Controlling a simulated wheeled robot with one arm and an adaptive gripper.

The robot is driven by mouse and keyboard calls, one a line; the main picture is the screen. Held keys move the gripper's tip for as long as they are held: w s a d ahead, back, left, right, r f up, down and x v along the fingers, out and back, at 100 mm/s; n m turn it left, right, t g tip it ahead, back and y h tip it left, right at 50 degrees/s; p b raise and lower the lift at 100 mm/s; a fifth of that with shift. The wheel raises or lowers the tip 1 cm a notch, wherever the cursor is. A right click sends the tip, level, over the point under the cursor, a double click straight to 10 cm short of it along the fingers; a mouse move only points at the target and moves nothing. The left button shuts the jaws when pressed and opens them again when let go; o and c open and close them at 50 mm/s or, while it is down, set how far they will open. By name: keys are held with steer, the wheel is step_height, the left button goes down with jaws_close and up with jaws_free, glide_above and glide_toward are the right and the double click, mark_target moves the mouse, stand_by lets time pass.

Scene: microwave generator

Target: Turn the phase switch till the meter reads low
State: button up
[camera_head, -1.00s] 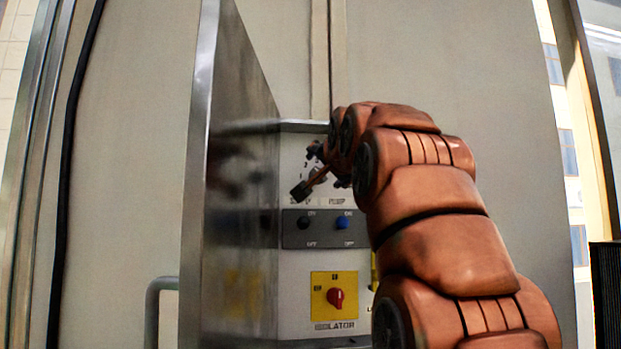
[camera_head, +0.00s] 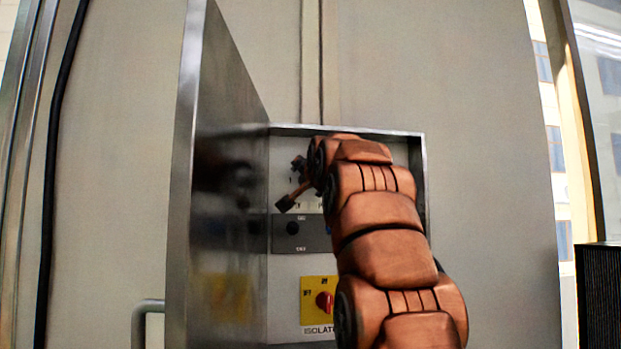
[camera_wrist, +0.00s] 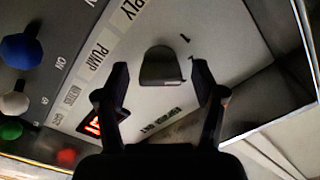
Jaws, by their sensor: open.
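A dark rotary knob (camera_wrist: 162,68) on the pale panel shows in the wrist view, with a "1" mark to its upper right; I take it for the phase switch, though its label is not clear. My gripper (camera_wrist: 160,80) is open, one finger on each side of the knob; I cannot tell if either touches it. A red-lit display (camera_wrist: 103,122), probably the meter, is partly covered by the left finger, and its reading is not legible. In the head view my gripper (camera_head: 299,168) is at the upper panel, mostly hidden by my arm, which also hides the knob.
The open metal cabinet door (camera_head: 222,180) stands close left of my arm. A yellow isolator plate with a red handle (camera_head: 324,301) is below, partly behind my arm. Blue (camera_wrist: 20,51), white (camera_wrist: 15,103) and green (camera_wrist: 10,128) controls line the wrist view's left.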

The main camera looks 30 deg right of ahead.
steer(key=shift+c, duration=0.3)
steer(key=c, duration=1.1)
steer(key=shift+s+r+n, duration=0.1)
steer(key=shift+n, duration=2.15)
steer(key=shift+r+n, duration=0.1)
steer(key=shift+n, duration=2.15)
steer(key=o, duration=1.2)
steer(key=shift+f, duration=0.1)
steer(key=shift+c, duration=0.2)
